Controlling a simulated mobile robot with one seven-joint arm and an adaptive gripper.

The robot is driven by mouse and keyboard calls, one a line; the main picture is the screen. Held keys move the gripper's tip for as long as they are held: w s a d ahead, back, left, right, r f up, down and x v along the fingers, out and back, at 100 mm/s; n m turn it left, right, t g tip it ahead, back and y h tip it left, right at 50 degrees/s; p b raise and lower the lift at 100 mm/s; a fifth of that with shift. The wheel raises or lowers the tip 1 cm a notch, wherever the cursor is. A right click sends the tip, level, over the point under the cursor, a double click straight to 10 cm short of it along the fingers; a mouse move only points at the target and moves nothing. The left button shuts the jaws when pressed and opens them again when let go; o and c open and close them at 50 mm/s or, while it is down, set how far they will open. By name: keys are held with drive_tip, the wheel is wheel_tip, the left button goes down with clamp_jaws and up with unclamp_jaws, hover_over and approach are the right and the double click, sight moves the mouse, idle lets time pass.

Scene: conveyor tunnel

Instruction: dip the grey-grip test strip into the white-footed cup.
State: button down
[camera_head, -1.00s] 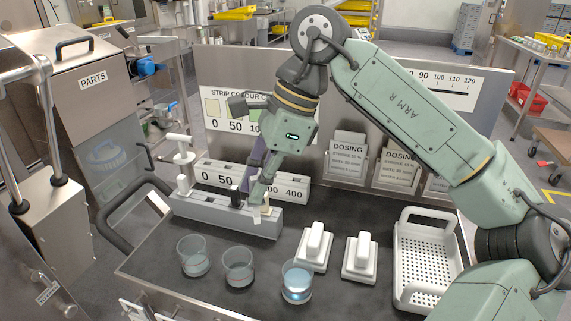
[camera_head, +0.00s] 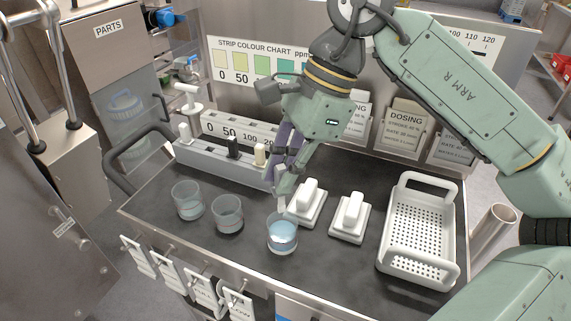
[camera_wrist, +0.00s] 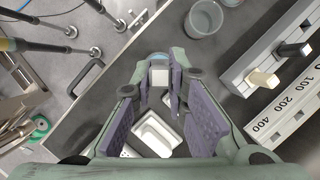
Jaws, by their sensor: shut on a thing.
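My gripper (camera_head: 283,190) is shut on the grey-grip test strip. The pale grey grip shows between the jaws in the wrist view (camera_wrist: 159,76). In the head view, the strip's pale lower end (camera_head: 281,205) points down at the back rim of the right-hand cup. I cannot tell whether its tip is above the rim or just inside. That clear cup (camera_head: 282,236) holds pale blue liquid and has a pale base, which looks like the white foot. In the wrist view the cup's rim (camera_wrist: 160,57) is mostly hidden behind the grip and jaws.
Two more clear cups, left (camera_head: 188,200) and middle (camera_head: 228,215), stand left of it. The grey rack (camera_head: 215,166) holds white-, black- and cream-grip strips. Two white blocks with handles (camera_head: 306,204) (camera_head: 350,218) and a white perforated basket (camera_head: 418,240) stand to the right.

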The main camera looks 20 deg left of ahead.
drive_tip(key=shift+f+b, duration=0.3)
drive_tip(key=shift+f, duration=0.5)
drive_tip(key=shift+f+b, duration=0.3)
drive_tip(key=shift+b, duration=0.1)
wheel_tip(320, 180, down, 5)
drive_tip(key=b, duration=0.4)
idle(0.8)
idle(1.6)
drive_tip(key=shift+r+p, duration=2.3)
drive_tip(key=shift+r, duration=1.45)
